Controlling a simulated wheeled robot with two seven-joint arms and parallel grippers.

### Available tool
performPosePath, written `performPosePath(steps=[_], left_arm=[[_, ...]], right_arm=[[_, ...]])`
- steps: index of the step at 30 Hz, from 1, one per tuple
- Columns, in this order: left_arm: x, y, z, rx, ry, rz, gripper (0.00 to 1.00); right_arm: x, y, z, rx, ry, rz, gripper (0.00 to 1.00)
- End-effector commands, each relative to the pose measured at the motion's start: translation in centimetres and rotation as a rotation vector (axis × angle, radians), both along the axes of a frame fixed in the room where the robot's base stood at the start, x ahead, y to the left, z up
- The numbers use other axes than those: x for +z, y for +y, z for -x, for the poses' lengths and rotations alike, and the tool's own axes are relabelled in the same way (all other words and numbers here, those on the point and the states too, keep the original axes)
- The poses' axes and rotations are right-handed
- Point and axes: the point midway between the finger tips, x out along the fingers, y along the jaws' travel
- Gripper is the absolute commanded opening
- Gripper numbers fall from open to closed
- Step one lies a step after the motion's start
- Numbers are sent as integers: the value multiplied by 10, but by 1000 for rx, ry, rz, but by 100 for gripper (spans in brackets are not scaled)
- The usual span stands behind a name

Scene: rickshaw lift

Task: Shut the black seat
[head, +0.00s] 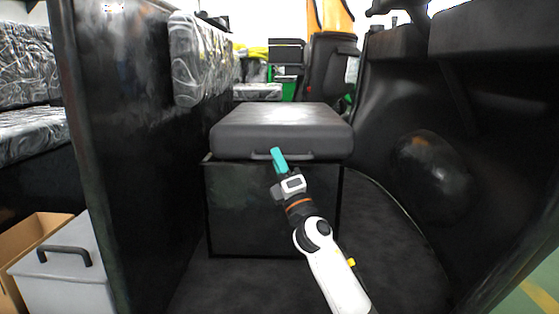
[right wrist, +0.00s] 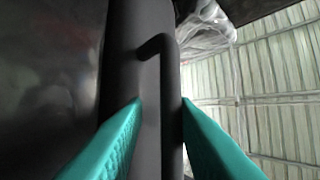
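The black seat (head: 282,125) is a thick padded cushion that lies roughly level over a dark box (head: 250,205). I cannot tell whether a small gap is left between them. A thin handle (head: 300,157) runs along the seat's front edge. In the right wrist view the handle bar (right wrist: 172,110) passes between the two open fingertips (right wrist: 162,102). It is close to the right finger, with a gap to the left one. My left gripper is not in view.
A dark panel (head: 125,130) stands close on the left, and a black curved wall (head: 430,180) on the right. Dark floor (head: 380,250) lies around the box. A grey lidded bin (head: 65,265) and a cardboard box (head: 35,235) are at the lower left.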

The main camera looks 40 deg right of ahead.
Motion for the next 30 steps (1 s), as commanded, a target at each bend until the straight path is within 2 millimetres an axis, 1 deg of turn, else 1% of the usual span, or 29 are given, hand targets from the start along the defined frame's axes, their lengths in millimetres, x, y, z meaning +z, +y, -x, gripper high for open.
performPosePath(steps=[6, 10, 14, 21, 25, 30], left_arm=[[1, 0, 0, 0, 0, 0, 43], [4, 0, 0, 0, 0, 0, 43], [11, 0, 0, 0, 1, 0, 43], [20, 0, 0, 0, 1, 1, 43], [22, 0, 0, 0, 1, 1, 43], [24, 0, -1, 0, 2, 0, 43]], right_arm=[[-1, -2, 0, -6, 3, -3, 22], [-7, 0, 8, -4, 4, -5, 22], [-21, 4, 27, -4, 5, -8, 22], [-52, 13, 68, -3, 3, -5, 22], [-63, 16, 84, -2, 2, -3, 22], [-71, 18, 94, -1, 0, -1, 22]])
